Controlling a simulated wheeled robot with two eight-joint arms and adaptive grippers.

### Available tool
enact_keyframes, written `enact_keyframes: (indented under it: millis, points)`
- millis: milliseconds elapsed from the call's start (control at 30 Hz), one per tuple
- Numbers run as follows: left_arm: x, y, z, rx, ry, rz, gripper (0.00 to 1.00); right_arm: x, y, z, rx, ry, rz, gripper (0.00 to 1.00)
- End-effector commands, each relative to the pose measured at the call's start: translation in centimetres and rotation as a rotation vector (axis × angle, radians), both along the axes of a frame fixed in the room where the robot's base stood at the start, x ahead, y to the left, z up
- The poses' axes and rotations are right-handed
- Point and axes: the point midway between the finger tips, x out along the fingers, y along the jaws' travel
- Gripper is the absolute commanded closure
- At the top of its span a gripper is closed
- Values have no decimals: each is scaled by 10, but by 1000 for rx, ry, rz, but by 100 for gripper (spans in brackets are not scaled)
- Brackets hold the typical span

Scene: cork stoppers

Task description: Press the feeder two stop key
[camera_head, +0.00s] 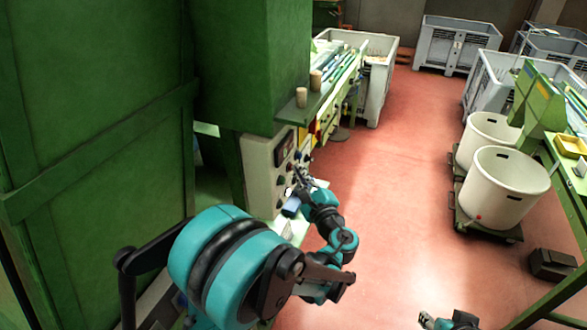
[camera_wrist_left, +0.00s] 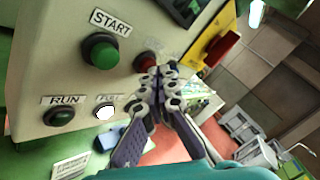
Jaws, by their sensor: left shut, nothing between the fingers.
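A cream control panel (camera_head: 260,168) stands at the left under a green cabinet. In the left wrist view, the panel (camera_wrist_left: 60,85) carries a green START key (camera_wrist_left: 101,50), and a red key (camera_wrist_left: 146,61) right of it, most likely a stop key. Its label is mostly hidden, so I cannot read a feeder number. My left gripper (camera_wrist_left: 163,72) is shut and empty, its fingertips in front of the red key's right side; I cannot tell if they touch it. It also shows small at the panel in the head view (camera_head: 299,178). My right gripper (camera_head: 427,319) shows partly at the bottom edge.
A RUN lamp (camera_wrist_left: 60,116) and a lit white lamp (camera_wrist_left: 105,112) sit below the keys. A yellow plate with a red switch (camera_wrist_left: 222,48) is to the right. Cork stoppers (camera_head: 301,97) stand on the green ledge above. The red floor (camera_head: 400,180) is open.

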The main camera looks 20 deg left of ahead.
Motion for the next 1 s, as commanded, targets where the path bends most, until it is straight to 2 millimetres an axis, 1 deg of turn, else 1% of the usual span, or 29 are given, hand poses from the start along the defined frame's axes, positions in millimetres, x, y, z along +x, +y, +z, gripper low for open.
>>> enact_keyframes:
  millis: [233,500,833,1000]
  points:
    - [0,-3,0,0,0,1,100,0,0,-1,0,0,0,60]
    - [-1,-16,0,0,-1,1,100,0,0,-3,0,0,0,60]
    - [-1,-18,0,0,0,1,100,0,0,-3,0,0,0,60]
    - [-1,-32,-1,0,1,-2,100,0,0,-5,0,0,0,60]
